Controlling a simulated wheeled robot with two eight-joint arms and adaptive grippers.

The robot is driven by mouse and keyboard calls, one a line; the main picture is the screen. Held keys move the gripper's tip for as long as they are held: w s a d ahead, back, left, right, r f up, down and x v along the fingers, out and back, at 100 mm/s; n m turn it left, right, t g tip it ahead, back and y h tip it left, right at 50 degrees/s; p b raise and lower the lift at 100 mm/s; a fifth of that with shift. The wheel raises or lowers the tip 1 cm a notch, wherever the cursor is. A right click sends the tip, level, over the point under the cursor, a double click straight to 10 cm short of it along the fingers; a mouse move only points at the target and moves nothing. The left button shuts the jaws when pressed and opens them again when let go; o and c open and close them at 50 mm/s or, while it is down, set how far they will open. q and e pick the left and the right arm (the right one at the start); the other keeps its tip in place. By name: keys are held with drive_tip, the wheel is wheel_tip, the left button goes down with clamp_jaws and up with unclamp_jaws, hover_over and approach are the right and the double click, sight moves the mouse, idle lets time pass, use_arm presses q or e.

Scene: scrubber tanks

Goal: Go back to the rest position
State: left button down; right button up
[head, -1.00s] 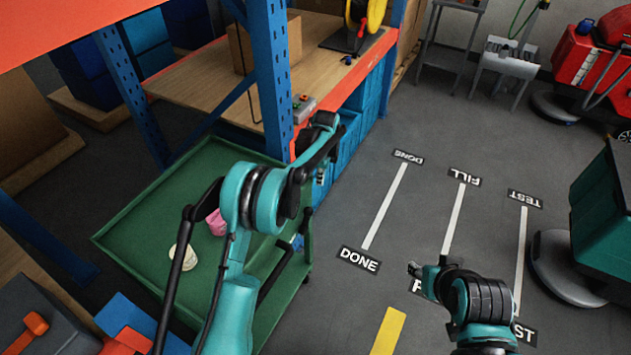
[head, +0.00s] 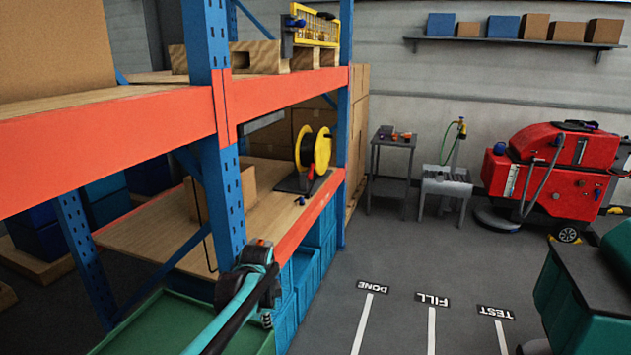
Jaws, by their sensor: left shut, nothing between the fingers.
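My left arm, teal and black, comes in from the bottom left of the head view. My left gripper (head: 259,252) is at its far end, in front of the blue rack upright and above the edge of the green cart. It is shut and holds nothing. The fingertips are small and partly hidden by the wrist. My right gripper is out of the frame.
The blue rack upright (head: 223,190) and orange beam (head: 110,133) stand close to my left arm. The green cart (head: 180,325) is below it, with blue bins (head: 305,275) beside it. Open floor (head: 395,265) lies right of the rack. A red scrubber (head: 555,175) stands beyond.

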use_arm(q)
drive_tip(key=s+a+r+n+t, duration=0.1)
drive_tip(key=s+a+r+n, duration=0.2)
drive_tip(key=s, duration=0.5)
drive_tip(key=s+r+n+t, duration=0.1)
drive_tip(key=s+r+n, duration=0.25)
drive_tip(key=s, duration=0.45)
drive_tip(key=s+a+f+n+t, duration=0.1)
drive_tip(key=s+f+n, duration=0.3)
drive_tip(key=s, duration=0.8)
drive_tip(key=n+t, duration=0.1)
drive_tip(key=n, duration=0.1)
drive_tip(key=shift+a+n+t, duration=0.2)
drive_tip(key=shift+n+t, duration=0.1)
drive_tip(key=shift+n, duration=0.05)
